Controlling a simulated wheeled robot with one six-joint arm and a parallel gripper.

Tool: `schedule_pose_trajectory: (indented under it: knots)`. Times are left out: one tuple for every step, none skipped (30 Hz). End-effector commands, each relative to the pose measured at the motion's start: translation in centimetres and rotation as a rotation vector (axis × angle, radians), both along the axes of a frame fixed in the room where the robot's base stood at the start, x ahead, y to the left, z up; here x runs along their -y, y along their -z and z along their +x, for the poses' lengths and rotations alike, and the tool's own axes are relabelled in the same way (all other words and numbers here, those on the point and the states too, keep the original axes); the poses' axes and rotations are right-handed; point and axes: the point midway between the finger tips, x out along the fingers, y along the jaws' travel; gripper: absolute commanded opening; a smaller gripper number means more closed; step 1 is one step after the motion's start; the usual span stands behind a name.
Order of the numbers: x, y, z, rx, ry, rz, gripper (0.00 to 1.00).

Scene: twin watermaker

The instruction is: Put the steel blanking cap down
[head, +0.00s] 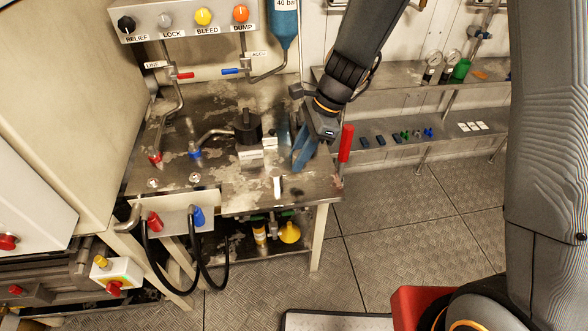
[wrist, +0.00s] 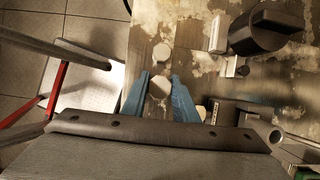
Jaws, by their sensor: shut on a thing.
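My gripper (head: 300,158) is over the right part of the steel bench top (head: 235,190), with its blue fingers pointing down. In the wrist view its fingers (wrist: 158,84) are closed around a pale round piece, which looks like the steel blanking cap (wrist: 158,88). In the head view the fingers hide the cap. I cannot tell whether the cap touches the bench. A second pale round piece (wrist: 162,53) shows just beyond the fingertips in the wrist view.
A black cylindrical fitting (head: 247,127) and small pale blocks (head: 250,157) stand left of my gripper. A red handle (head: 346,143) rises at the bench's right edge. A small pale upright piece (head: 278,184) stands near the front edge. Bare bench lies around it.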

Motion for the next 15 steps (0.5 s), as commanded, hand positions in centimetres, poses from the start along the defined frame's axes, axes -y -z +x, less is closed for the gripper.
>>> schedule_pose_trajectory:
  knots:
    - [0.0,0.7,-0.1,-0.002,0.0,-0.001,0.0]
    - [0.0,1.0,-0.1,-0.001,-0.002,-0.001,0.0]
    - [-0.1,1.3,0.0,0.0,-0.001,-0.001,0.0]
    - [-0.1,1.4,0.0,-0.001,-0.001,0.0,0.0]
    - [-0.1,1.6,0.0,-0.001,-0.001,0.0,0.0]
    - [-0.1,1.9,0.0,-0.001,-0.001,0.0,0.0]
    - [0.0,2.3,0.0,-0.001,-0.002,0.0,0.0]
    - [0.0,2.7,0.0,-0.002,-0.001,-0.001,0.0]
    - [0.0,3.3,-0.1,-0.002,0.001,-0.002,0.0]
    - [0.0,3.8,-0.1,-0.002,0.0,-0.001,0.0]
    - [0.0,4.2,0.0,-0.003,0.001,-0.001,0.0]
    - [0.0,4.7,0.0,-0.001,0.001,0.0,0.0]
    - [0.1,5.0,0.0,-0.001,0.001,-0.001,0.0]
    - [0.1,5.3,0.0,-0.001,0.002,-0.001,0.0]
    - [0.1,5.5,0.0,0.0,0.002,-0.001,0.0]
